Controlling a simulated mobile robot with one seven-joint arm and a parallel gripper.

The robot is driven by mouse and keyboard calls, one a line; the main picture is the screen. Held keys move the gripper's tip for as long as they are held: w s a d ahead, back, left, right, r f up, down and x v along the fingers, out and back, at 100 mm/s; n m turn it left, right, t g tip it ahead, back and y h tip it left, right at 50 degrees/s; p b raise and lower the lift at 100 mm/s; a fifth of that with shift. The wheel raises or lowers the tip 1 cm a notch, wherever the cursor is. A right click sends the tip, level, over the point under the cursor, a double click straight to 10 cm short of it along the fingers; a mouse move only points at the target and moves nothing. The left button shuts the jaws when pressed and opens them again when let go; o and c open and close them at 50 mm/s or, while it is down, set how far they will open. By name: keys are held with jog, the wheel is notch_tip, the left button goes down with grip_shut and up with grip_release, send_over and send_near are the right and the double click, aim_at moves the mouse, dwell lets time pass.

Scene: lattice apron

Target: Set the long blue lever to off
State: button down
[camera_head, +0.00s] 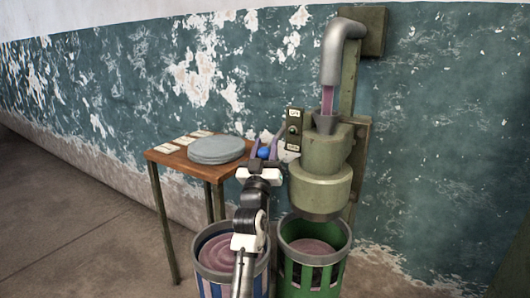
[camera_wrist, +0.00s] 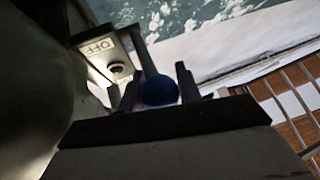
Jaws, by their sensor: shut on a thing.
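The long blue lever shows mainly as its round blue knob (camera_head: 264,153), just left of the green machine. In the wrist view the knob (camera_wrist: 159,91) sits between the two fingers of my gripper (camera_wrist: 160,88), with a dark shaft running up and left behind it. My gripper (camera_head: 265,150) is shut on the knob. A small panel (camera_head: 294,130) on the machine carries an upper and a lower label with a round fitting between. In the wrist view the label "OFF" (camera_wrist: 98,47) reads upside down; the other label is mostly hidden. I cannot tell which setting the lever is at.
The green machine (camera_head: 325,160) stands under a grey pipe (camera_head: 336,60) pouring purple stuff into its funnel. A green bin (camera_head: 315,248) and a blue-striped bin (camera_head: 207,262) stand below. A wooden table (camera_head: 170,158) with grey discs (camera_head: 216,149) and cards is at left.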

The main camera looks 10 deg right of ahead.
jog(key=shift+w+d+f, duration=0.15)
jog(key=shift+w+f, duration=0.1)
jog(key=shift+f, duration=0.55)
jog(key=c, duration=1)
grip_release()
jog(key=shift+r, duration=0.2)
jog(key=shift+s+f, duration=0.1)
jog(key=shift+s, duration=0.05)
